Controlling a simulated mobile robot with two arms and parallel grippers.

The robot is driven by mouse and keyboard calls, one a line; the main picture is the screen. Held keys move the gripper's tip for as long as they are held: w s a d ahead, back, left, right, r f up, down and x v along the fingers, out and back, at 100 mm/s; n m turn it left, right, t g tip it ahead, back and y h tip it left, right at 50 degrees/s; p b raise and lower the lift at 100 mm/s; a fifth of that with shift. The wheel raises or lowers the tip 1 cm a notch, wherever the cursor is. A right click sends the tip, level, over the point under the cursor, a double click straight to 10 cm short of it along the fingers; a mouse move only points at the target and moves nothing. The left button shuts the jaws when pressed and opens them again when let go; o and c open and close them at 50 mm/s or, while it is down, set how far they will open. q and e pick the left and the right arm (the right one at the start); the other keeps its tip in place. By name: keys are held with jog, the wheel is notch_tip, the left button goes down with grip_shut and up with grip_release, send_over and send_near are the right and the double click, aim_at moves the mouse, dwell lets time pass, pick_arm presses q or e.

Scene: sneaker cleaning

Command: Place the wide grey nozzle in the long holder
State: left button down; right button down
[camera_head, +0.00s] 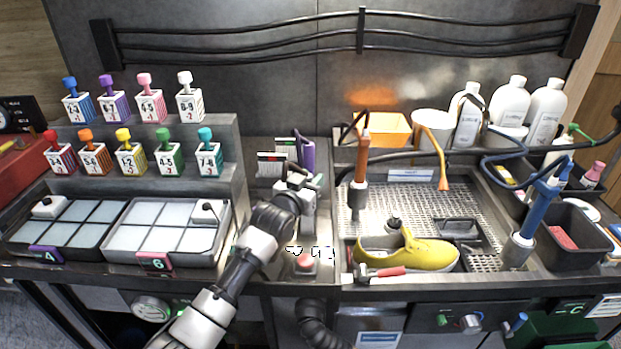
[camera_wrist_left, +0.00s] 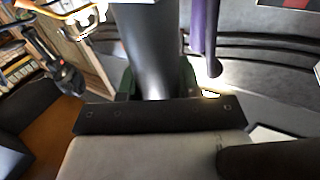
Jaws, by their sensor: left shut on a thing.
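My left gripper (camera_head: 306,182) is above the middle of the bench, in front of the small rack with the purple piece. In the left wrist view, the gripper (camera_wrist_left: 157,85) is shut on a dark grey tubular piece (camera_wrist_left: 145,45), which looks like the wide grey nozzle. In the head view, the gripper mostly hides this piece. A purple piece (camera_head: 308,154) stands upright just behind the gripper; it also shows in the left wrist view (camera_wrist_left: 204,38), beside the grey piece. I cannot tell which part is the long holder. My right gripper is not in view.
Trays (camera_head: 165,258) and stepped shelves of coloured stampers stand at left. A red button (camera_head: 305,263) is on the bench front. At right, a sink holds a yellow sneaker (camera_head: 415,252), with an orange-handled tool (camera_head: 363,160) at its left and a blue-handled tool (camera_head: 535,205) at its right.

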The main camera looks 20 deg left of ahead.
pick_arm(q)
jog(key=shift+f, duration=0.1)
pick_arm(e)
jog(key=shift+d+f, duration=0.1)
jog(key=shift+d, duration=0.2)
pick_arm(q)
jog(key=c, duration=0.8)
grip_release()
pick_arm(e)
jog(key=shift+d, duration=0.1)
pick_arm(q)
jog(key=shift+s, duration=0.1)
jog(key=shift+s, duration=0.3)
jog(key=s, duration=0.3)
jog(key=s+a+b, duration=0.1)
jog(key=s, duration=0.3)
jog(key=s+a, duration=0.1)
jog(key=s, duration=0.3)
jog(key=shift+a+b, duration=0.1)
jog(key=shift+b, duration=0.3)
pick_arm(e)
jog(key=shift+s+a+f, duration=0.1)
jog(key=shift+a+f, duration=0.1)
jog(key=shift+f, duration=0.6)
